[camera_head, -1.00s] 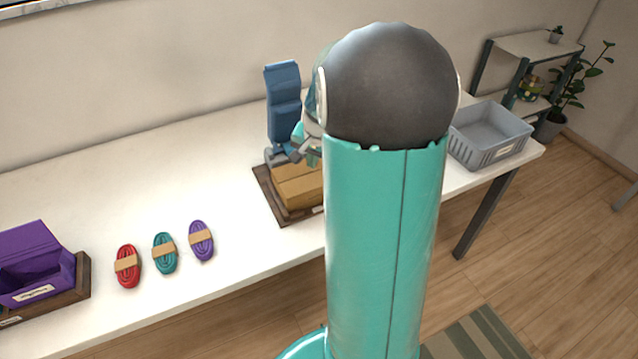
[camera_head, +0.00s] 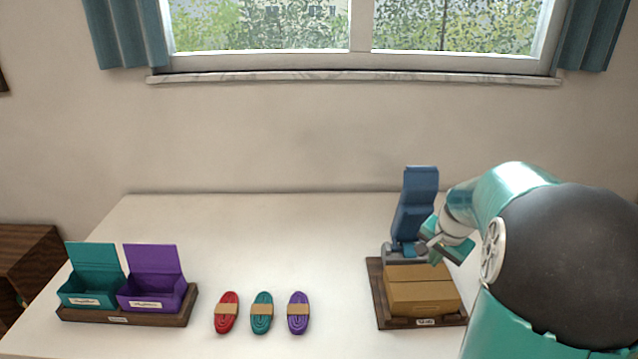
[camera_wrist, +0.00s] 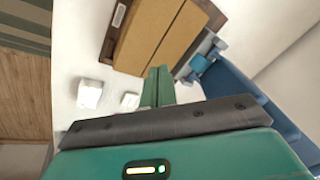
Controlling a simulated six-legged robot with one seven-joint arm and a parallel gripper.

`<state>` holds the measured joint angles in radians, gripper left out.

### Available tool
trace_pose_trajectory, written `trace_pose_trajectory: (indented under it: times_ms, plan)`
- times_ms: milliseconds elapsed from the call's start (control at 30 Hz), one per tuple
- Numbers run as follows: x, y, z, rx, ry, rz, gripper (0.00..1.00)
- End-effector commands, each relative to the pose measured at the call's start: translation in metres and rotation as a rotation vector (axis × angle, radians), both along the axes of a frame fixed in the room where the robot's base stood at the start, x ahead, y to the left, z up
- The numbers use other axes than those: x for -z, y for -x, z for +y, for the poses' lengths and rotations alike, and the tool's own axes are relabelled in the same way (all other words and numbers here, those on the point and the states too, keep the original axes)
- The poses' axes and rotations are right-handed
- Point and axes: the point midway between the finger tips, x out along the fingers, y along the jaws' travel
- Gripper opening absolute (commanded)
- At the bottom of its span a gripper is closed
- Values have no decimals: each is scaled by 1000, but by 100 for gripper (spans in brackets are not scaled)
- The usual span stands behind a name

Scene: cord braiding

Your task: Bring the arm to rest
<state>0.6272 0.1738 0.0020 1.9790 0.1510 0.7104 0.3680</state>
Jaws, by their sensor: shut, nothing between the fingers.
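My arm comes in from the right of the head view. My gripper (camera_head: 432,250) is by the blue stand-like device (camera_head: 415,205), just above the back edge of the brown cardboard box (camera_head: 420,290). In the wrist view its two green fingers (camera_wrist: 158,86) are together with nothing between them. The box also shows in the wrist view (camera_wrist: 158,30), past the fingertips, with the blue device (camera_wrist: 240,85) to the right. I cannot tell whether the fingers touch either one.
A dark wooden board (camera_head: 377,290) lies under the box. Red (camera_head: 226,312), teal (camera_head: 262,312) and purple (camera_head: 298,312) cord bundles lie in a row. Open teal (camera_head: 90,290) and purple (camera_head: 152,290) boxes stand at left. Two small white objects (camera_wrist: 90,94) (camera_wrist: 130,101) show in the wrist view.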

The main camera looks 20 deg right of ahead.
Motion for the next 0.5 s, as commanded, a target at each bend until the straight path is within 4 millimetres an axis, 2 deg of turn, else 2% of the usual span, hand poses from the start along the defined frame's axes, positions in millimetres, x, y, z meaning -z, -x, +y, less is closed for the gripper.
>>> trace_pose_trajectory:
  times_ms: [67, 167, 267, 333, 500]
  plan:
    - [-2, 0, 2, -6, 2, -1, 0]
    - [-11, 0, 17, -45, 14, -5, 0]
    - [-30, 4, 48, -132, 40, -14, 0]
    - [-46, 10, 77, -214, 67, -23, 0]
    - [-79, 35, 146, -421, 133, -45, 0]
